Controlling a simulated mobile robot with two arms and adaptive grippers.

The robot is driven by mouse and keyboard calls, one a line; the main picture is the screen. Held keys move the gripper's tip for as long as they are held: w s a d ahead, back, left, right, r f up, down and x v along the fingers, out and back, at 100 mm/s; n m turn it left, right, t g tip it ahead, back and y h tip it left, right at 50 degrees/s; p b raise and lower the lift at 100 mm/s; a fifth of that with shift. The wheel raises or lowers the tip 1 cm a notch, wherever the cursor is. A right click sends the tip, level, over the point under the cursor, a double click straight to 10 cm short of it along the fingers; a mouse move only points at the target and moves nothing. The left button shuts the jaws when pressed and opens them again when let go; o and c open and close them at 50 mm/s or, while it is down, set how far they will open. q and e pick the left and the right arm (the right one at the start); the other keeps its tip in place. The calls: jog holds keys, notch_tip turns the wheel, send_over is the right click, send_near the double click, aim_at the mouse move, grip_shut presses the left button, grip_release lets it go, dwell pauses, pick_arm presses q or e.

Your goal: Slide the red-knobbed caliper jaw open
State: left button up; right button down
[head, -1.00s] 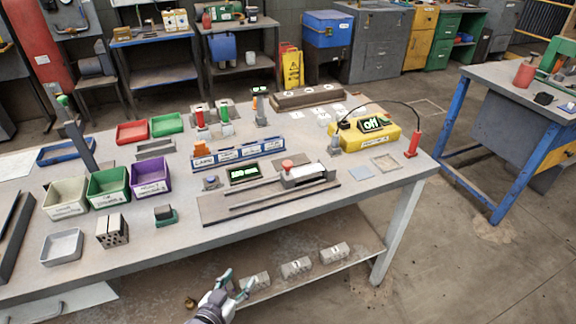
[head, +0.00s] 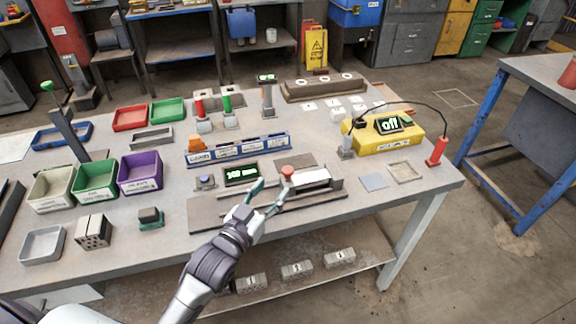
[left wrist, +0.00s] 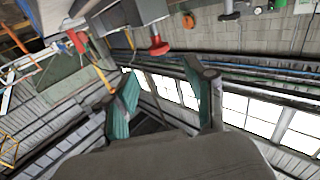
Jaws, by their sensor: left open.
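The caliper rail (head: 215,213) lies near the table's front edge, with a long base plate and a grey block toward its right. The red knob (head: 288,171) stands upright at the left end of that block. My left gripper (head: 268,193) is open and empty, just left of and in front of the knob; its fingers hide part of the rail. My right gripper is not in view.
A display (head: 240,174) reading about 100 mm stands behind the caliper. A blue labelled rack (head: 237,150) is farther back, and a yellow box (head: 384,137) marked "off" sits right. Bins, including a purple one (head: 140,172), stand left. A blue-grey plate (head: 374,182) lies right of the caliper.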

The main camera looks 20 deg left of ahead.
aim_at(286, 171)
pick_arm(q)
jog(key=w, duration=0.4)
jog(key=shift+w+d, duration=0.25)
jog(key=shift+d, duration=0.15)
jog(key=shift+w+d+p, duration=0.25)
jog(key=shift+w+p, duration=0.1)
jog(key=shift+w, duration=1.3)
jog(key=shift+w+d+f, duration=0.1)
jog(key=shift+w+d, duration=0.05)
jog(key=shift+w, duration=0.3)
jog(key=c, duration=0.8)
grip_shut()
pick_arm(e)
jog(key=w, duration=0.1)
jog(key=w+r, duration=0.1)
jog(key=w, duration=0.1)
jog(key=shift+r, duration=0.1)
